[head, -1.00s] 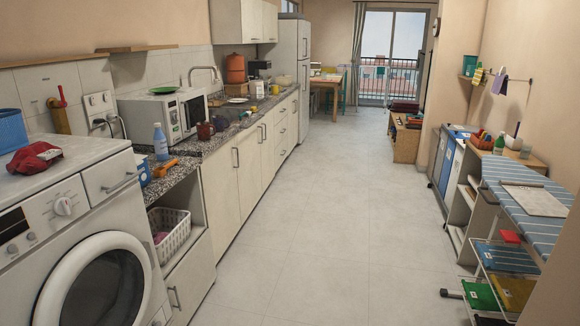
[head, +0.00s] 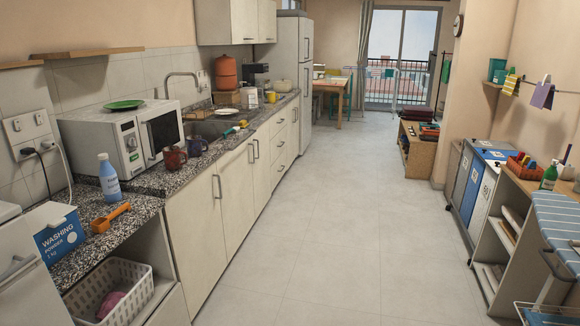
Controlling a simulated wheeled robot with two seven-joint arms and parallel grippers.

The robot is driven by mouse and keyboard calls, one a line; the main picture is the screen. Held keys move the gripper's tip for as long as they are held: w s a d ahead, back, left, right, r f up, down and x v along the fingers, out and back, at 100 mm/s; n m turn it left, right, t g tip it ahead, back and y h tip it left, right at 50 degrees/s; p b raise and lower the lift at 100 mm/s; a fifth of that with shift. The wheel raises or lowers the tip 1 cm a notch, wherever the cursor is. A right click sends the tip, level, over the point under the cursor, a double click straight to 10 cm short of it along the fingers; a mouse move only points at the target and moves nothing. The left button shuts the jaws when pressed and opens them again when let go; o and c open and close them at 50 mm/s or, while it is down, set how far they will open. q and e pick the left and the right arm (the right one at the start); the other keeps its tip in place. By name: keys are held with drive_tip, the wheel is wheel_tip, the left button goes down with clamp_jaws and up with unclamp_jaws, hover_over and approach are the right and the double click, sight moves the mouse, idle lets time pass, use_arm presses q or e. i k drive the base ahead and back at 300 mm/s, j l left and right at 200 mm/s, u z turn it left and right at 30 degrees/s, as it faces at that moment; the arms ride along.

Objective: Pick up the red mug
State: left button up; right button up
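The red mug (head: 174,158) stands upright on the speckled counter (head: 150,182) at the left, just in front of the white microwave (head: 128,136). A dark blue mug (head: 197,145) stands close behind it to the right, near the sink. Neither of my grippers shows in the head view.
A blue bottle (head: 109,178), an orange scoop (head: 111,217) and a washing powder box (head: 52,232) stand on the near counter. A white basket (head: 110,288) sits below. Shelves (head: 497,240) and an ironing board (head: 560,220) line the right. The floor (head: 340,215) between is clear.

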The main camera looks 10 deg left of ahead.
sight(172, 154)
drive_tip(key=i+u, duration=0.1)
drive_tip(key=i, duration=0.6)
drive_tip(key=i+l, duration=0.15)
drive_tip(key=i, duration=0.55)
drive_tip(key=i+l+u, duration=0.1)
drive_tip(key=i+u, duration=0.35)
drive_tip(key=i+l+u, duration=0.25)
drive_tip(key=i+u, duration=0.2)
drive_tip(key=i+l+u, duration=0.6)
drive_tip(key=l, duration=0.15)
drive_tip(key=i+l+u, duration=0.15)
drive_tip(key=l, duration=0.2)
drive_tip(key=i+l+u, duration=0.15)
drive_tip(key=l, duration=0.2)
drive_tip(key=l+u, duration=0.2)
drive_tip(key=l, duration=0.15)
drive_tip(key=i+l+u, duration=0.15)
drive_tip(key=l, duration=0.25)
